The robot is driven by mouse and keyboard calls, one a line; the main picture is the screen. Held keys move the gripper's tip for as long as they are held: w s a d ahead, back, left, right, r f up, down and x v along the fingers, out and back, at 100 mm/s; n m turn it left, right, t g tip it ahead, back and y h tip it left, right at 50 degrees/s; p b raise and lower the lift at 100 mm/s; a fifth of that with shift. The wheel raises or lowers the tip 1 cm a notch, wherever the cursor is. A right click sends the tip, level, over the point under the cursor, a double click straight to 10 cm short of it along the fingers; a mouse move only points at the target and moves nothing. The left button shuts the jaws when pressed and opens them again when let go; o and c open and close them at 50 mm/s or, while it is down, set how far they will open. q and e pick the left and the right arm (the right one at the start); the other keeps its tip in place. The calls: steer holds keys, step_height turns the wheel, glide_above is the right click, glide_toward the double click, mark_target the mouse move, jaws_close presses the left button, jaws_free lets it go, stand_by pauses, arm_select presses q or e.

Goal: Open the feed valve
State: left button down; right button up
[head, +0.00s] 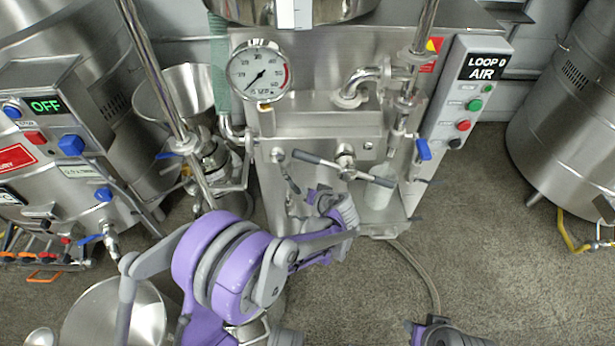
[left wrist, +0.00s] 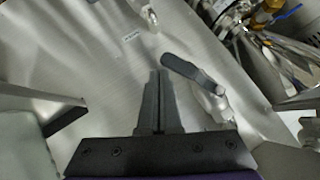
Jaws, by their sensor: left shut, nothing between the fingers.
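A small valve with a grey lever (head: 289,178) is on the front of the steel mill cabinet, left of a larger valve with a two-armed grey handle (head: 318,159). No label shows which one is the feed valve. My left gripper (head: 312,193) is low in front of the cabinet, partly hidden by its own wrist. In the left wrist view its fingers (left wrist: 160,76) are shut and empty. A dark grey lever (left wrist: 192,72) on a metal valve body (left wrist: 217,106) is just right of the fingertips, apart from them. Part of my right arm shows at the bottom right edge.
A pressure gauge (head: 258,72) is above the valves. A control panel (head: 466,95) reading "LOOP 0 AIR" stands to the right. A left panel display (head: 46,105) reads "OFF". A steel bowl (head: 118,315) is at bottom left.

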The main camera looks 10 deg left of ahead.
arm_select(q)
steer(key=shift+s+a+f+b, duration=0.15)
steer(key=shift+s+a+f, duration=0.05)
steer(key=shift+a+f, duration=0.4)
steer(key=shift+s+a+f+b, duration=0.15)
steer(key=shift+a+f, duration=0.45)
arm_select(e)
steer(key=shift+w+f, duration=0.1)
steer(key=shift+f, duration=0.2)
arm_select(q)
steer(key=shift+a, duration=0.1)
steer(key=shift+s, duration=0.1)
arm_select(e)
steer(key=shift+d, duration=0.1)
